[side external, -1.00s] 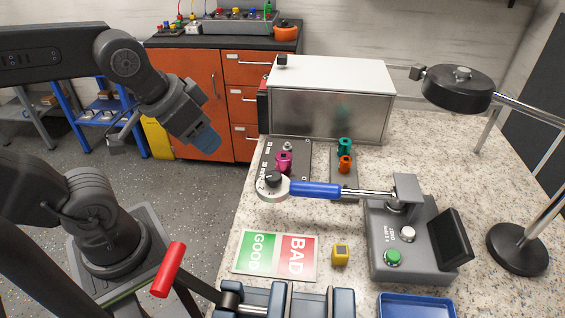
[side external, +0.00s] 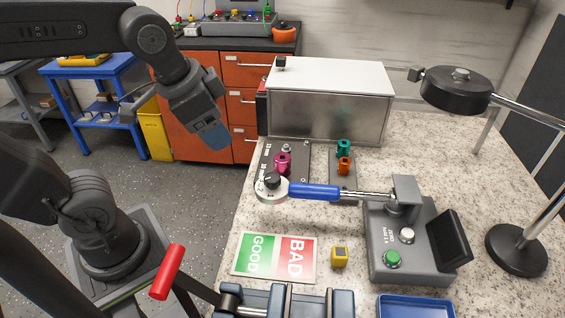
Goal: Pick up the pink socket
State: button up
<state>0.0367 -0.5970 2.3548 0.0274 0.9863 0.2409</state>
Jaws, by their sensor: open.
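The pink socket (side external: 282,163) stands on a dark labelled holder plate (side external: 303,160) on the speckled worktop, left of the teal and orange sockets. My gripper (side external: 214,140), with bluish fingertips, hangs in the air off the left edge of the worktop. It is to the left of the pink socket, apart from it, and open. It looks empty, though the gap between its fingers is hard to make out.
A teal socket (side external: 343,148) and an orange socket (side external: 344,166) stand on a second plate. A blue-handled torque wrench (side external: 315,191) lies in front of the pink socket. A metal box (side external: 331,105) stands behind. A lamp (side external: 456,90) is at right.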

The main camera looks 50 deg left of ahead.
jog(key=w+d+r+m+g, duration=0.2)
jog(key=w+m+g, duration=0.1)
jog(key=w+m, duration=0.5)
jog(key=m+g+y, duration=0.2)
jog(key=m, duration=0.5)
send_near(283, 157)
jog(key=f, duration=0.3)
jog(key=a+f, duration=0.1)
jog(key=f, duration=0.1)
jog(key=shift+f, duration=0.35)
jog(key=shift+s+a+f, duration=0.1)
jog(key=shift+a+f, duration=0.1)
jog(key=shift+f, duration=1.1)
jog(key=shift+s+a+f, duration=0.1)
jog(key=shift+a+f, duration=0.05)
jog(key=shift+f, duration=1.15)
jog(key=shift+c, duration=0.4)
jog(key=c, duration=0.8)
jog(key=shift+c, duration=0.3)
jog(key=shift+r, duration=0.15)
